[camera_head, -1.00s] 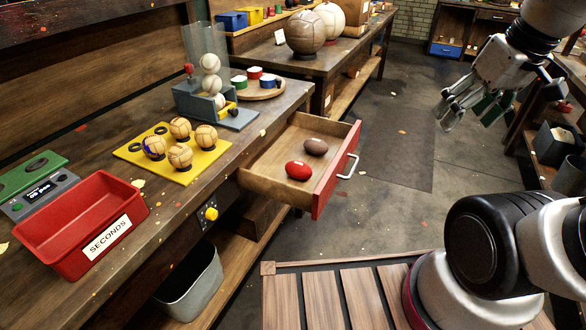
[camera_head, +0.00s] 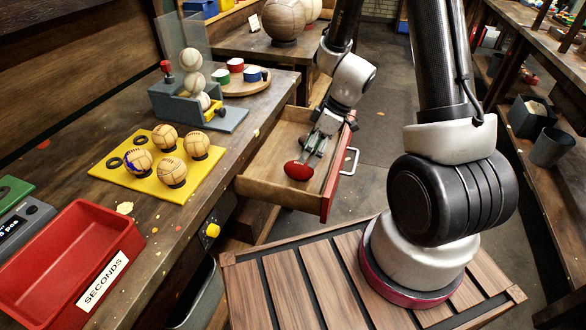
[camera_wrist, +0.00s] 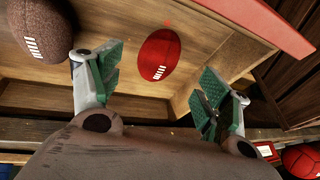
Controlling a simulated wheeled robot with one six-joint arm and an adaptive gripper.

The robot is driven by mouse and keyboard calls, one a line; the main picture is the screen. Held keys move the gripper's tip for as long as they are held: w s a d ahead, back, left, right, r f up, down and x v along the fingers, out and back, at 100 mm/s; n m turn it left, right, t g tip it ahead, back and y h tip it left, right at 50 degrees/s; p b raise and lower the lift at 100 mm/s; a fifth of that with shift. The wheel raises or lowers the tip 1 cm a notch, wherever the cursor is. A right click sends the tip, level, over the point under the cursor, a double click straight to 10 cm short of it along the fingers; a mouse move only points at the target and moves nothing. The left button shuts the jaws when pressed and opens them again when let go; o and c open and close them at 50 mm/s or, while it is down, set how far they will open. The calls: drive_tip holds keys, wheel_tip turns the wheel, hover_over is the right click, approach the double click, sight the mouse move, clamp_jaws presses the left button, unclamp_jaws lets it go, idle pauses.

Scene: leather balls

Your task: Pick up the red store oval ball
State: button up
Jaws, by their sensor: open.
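The red oval ball (camera_head: 298,170) lies in the open wooden drawer (camera_head: 262,178), near its red front. In the wrist view the red ball (camera_wrist: 159,55) shows whole, with white lacing, ahead of and between my finger pads. My gripper (camera_head: 312,150) is over the drawer, just behind the red ball in the head view. In the wrist view my gripper (camera_wrist: 157,88) is open, its green-padded fingers wide apart with nothing between them. The brown oval ball (camera_wrist: 38,25) lies beside the left finger; in the head view my gripper hides it.
The drawer's red front (camera_head: 335,178) with its handle (camera_head: 349,161) bounds the right side. The workbench beside the drawer holds a yellow tray (camera_head: 105,172) of leather balls, a red SECONDS bin (camera_head: 60,262) and a grey ball stand (camera_head: 222,120).

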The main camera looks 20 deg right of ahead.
sight(301, 166)
drive_tip(key=x, duration=0.6)
drive_tip(key=shift+w+a+f, duration=0.15)
drive_tip(key=shift+a+f, duration=0.05)
drive_tip(key=shift+f, duration=0.05)
drive_tip(key=c, duration=1.1)
